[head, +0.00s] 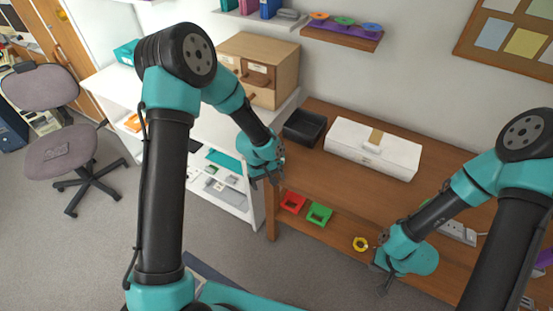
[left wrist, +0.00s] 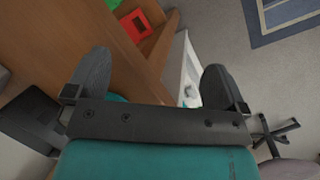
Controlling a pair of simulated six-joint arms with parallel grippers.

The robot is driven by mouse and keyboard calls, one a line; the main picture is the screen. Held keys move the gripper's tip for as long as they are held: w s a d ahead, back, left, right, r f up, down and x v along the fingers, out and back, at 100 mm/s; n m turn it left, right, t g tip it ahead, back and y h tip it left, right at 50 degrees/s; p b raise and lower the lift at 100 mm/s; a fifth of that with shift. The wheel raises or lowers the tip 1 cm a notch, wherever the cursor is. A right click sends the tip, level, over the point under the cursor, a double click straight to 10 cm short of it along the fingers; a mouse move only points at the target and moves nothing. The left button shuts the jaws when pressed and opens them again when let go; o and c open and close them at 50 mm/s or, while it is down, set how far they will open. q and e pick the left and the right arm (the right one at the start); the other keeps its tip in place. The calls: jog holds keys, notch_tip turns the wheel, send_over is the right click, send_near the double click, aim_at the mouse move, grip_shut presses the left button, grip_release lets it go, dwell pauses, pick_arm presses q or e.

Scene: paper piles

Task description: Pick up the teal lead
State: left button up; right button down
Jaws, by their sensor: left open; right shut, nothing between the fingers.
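I cannot make out a teal lead for certain in either view. In the left wrist view a small teal patch (left wrist: 118,98) shows just past my left gripper's base, partly hidden by it; I cannot tell what it is. My left gripper (head: 268,181) is open and empty at the left end of the wooden desk (head: 330,187), beside the white shelf unit. Its two dark fingers stand wide apart in the left wrist view (left wrist: 155,75). My right gripper (head: 382,284) is shut and empty, low at the desk's front edge, near a yellow ring-shaped item (head: 360,244).
A red tray (head: 293,202) and a green tray (head: 319,213) sit near the desk's front edge. A black tray (head: 304,127) and a long white box (head: 372,149) stand behind. A power strip (head: 458,232) lies at right. The desk's middle is clear.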

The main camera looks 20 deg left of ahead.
pick_arm(q)
jog(key=w+r+n+y, duration=0.1)
jog(key=w+r+n, duration=0.1)
jog(key=w+r, duration=0.4)
jog(key=w+d+r+n+y, duration=0.1)
jog(key=w+r, duration=0.4)
jog(key=r, duration=0.6)
jog(key=n+y, duration=0.1)
jog(key=n, duration=0.1)
jog(key=shift+w+n, duration=0.3)
jog(key=shift+w, duration=0.05)
send_over(279, 158)
notch_tip(279, 158, down, 12)
jog(key=shift+f, duration=0.1)
jog(key=shift+f, duration=0.1)
jog(key=shift+w+a+f, duration=0.1)
jog(key=shift+a+f, duration=0.05)
jog(key=shift+f, duration=1.15)
jog(key=shift+w+a+f, duration=0.1)
jog(key=shift+a+f, duration=0.05)
jog(key=shift+f, duration=1.1)
